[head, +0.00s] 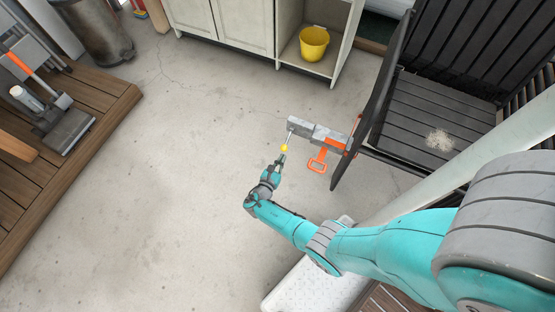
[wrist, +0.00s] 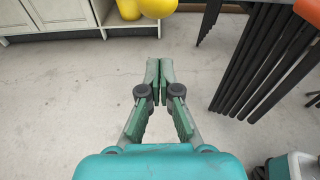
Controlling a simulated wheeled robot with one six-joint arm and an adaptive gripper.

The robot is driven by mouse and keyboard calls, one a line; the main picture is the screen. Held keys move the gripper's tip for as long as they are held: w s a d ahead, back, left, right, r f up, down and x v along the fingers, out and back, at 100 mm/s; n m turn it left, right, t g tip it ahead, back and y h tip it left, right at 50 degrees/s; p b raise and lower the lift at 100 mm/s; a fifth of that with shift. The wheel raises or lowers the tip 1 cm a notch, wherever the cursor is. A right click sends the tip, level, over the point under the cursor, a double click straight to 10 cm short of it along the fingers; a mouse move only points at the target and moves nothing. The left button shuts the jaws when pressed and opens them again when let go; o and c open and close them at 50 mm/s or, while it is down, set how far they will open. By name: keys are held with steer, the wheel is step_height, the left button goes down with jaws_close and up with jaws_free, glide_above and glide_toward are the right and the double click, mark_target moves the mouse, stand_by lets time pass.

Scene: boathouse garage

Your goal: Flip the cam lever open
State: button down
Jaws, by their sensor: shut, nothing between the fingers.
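My gripper (head: 282,157) is just below the knob in the head view; contact cannot be told there. In the wrist view my shut, empty fingers (wrist: 160,65) point up the picture, with a gap to a yellow rounded shape (wrist: 157,7), probably the knob, cut by the top edge. The rod and block do not show clearly there.
An orange handle (head: 317,163) hangs right of the knob. A dark slatted bench (head: 430,110) and its upright panel (head: 372,105) stand to the right. A yellow bucket (head: 313,44) sits in the open cabinet (head: 286,50) behind. The concrete floor to the left is clear.

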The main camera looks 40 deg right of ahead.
mark_target(288, 140)
steer(key=shift+w+d+r, duration=0.1)
steer(key=shift+d+r, duration=0.15)
steer(key=shift+r, duration=0.7)
steer(key=shift+w+d+r, duration=0.1)
steer(key=shift+d+r, duration=0.1)
steer(key=shift+r, duration=0.7)
